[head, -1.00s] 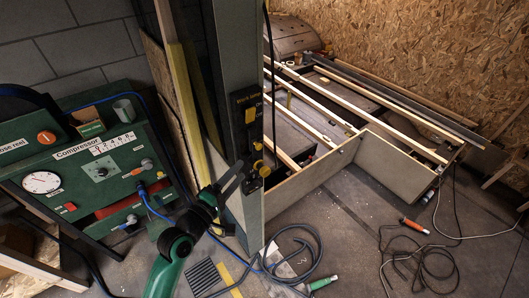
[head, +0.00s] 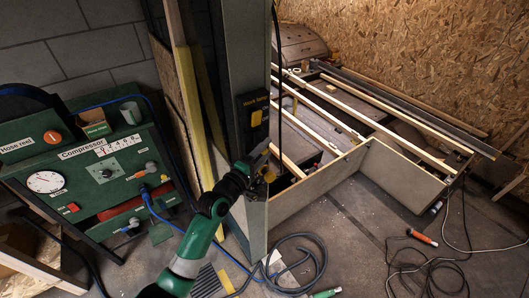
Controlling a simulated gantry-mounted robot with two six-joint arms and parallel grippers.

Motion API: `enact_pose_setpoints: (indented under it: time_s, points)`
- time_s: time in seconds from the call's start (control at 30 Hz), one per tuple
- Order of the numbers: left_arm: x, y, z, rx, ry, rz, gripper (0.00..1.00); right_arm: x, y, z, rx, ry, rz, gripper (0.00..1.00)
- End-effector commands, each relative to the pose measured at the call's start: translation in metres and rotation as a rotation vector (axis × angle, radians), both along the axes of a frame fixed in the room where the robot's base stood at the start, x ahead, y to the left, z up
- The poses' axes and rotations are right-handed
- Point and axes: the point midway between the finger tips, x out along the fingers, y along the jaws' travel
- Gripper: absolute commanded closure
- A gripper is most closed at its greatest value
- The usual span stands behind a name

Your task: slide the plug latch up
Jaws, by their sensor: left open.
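A black switch panel (head: 246,104) with the words "Work lamp" is fixed to the grey post. A yellow part (head: 256,118) sits on its face. Lower on the post, a small yellow piece (head: 270,176) shows beside my left gripper (head: 264,162); it may belong to the plug latch, but I cannot tell. My left gripper is open at the post, just below the panel, and covers much of the fittings there. Contact with the latch cannot be made out. My right gripper is not in view.
A green compressor panel (head: 83,214) with a gauge and knobs stands at the left. The grey post (head: 244,45) rises in the middle. A wooden frame (head: 330,176) lies at the right. A coiled hose (head: 320,262) and cables (head: 432,268) lie on the floor.

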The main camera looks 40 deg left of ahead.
Motion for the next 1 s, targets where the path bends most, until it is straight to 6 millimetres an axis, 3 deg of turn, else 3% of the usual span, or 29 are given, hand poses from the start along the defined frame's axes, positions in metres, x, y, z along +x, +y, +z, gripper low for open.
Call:
enact_pose_setpoints:
  time_s: [0.1,0.43,1.0]
  points:
    - [-0.0002,0.0000,0.0001,0.000,0.000,0.000,0.42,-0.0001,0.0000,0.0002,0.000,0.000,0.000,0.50]
    - [-0.0005,0.0000,0.0001,0.000,0.000,0.000,1.00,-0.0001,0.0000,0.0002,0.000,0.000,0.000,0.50]
    - [-0.0005,0.0001,0.0002,0.000,0.000,0.000,1.00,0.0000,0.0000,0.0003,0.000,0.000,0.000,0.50]
